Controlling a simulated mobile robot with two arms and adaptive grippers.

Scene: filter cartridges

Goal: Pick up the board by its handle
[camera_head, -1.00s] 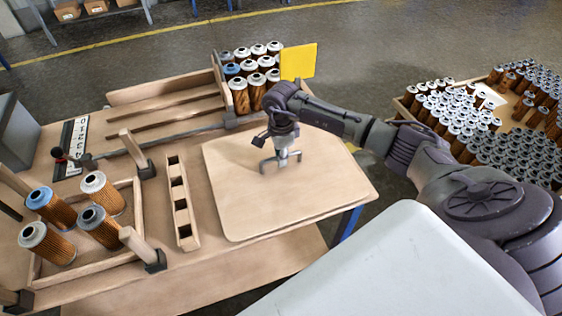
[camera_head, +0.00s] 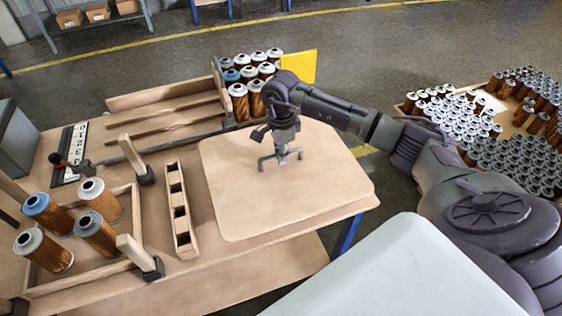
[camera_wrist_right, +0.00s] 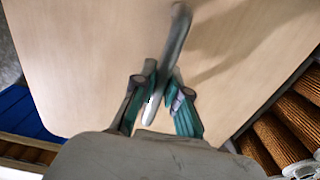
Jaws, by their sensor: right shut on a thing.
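The board (camera_head: 285,205) is a pale wooden panel with rounded corners at the right part of the workbench. It also fills much of the right wrist view (camera_wrist_right: 95,60). Its handle (camera_head: 268,162) is a grey metal bar standing on the board's upper face. In the right wrist view the handle (camera_wrist_right: 178,35) runs between the two fingers. My right gripper (camera_head: 282,155) is above the board, and its teal-padded fingers (camera_wrist_right: 165,95) are closed on the handle. I cannot tell whether the board touches the bench. My left gripper is not in view.
Filter cartridges (camera_head: 240,100) stand in a crate behind the board, by a yellow panel (camera_head: 298,62). A slotted wooden block (camera_head: 180,215) lies left of the board. A wooden frame (camera_head: 95,275) with several cartridges is further left. Crates of cartridges (camera_head: 470,130) are at the right.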

